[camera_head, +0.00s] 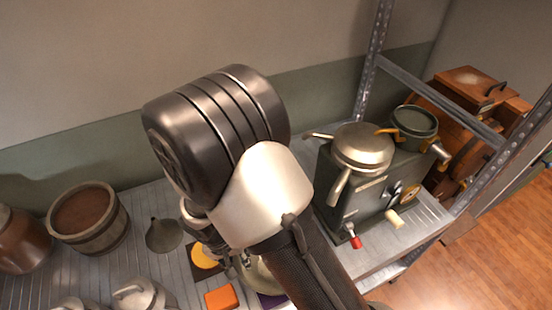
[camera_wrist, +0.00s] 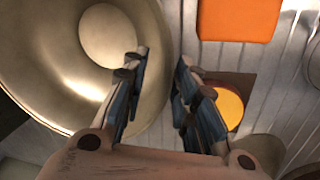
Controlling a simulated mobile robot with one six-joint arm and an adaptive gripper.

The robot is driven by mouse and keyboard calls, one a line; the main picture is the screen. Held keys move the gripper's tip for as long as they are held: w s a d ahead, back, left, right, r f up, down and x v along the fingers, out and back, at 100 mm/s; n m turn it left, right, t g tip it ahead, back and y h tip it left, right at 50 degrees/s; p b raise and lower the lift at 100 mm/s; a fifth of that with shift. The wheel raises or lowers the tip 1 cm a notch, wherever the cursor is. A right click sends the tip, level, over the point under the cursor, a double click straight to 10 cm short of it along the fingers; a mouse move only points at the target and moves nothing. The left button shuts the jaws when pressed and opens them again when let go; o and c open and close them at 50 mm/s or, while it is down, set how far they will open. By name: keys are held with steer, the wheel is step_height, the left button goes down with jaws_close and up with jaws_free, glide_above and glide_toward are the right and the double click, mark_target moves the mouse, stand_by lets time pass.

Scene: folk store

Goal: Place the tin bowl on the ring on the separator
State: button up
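The tin bowl (camera_wrist: 150,50) is large, pale metal and open side up in the wrist view. In the head view only part of the bowl (camera_head: 262,280) shows below my arm. My gripper (camera_wrist: 160,85) is open, with its left finger over the bowl's inside and its right finger beyond the rim. I cannot tell if either touches it. The separator (camera_head: 350,195) is a dark green machine at the right of the shelf, with a metal spouted pan (camera_head: 362,150) on top. A round, green-rimmed ring-like part (camera_head: 415,122) sits at its upper right.
An orange block (camera_head: 220,298), a yellow disc (camera_head: 205,257) on a dark square and a grey funnel (camera_head: 163,236) lie near the bowl. A wooden tub (camera_head: 90,218) stands left. A metal shelf post (camera_head: 372,60) rises behind the separator.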

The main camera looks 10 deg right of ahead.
steer(key=shift+c, duration=0.4)
jaws_close()
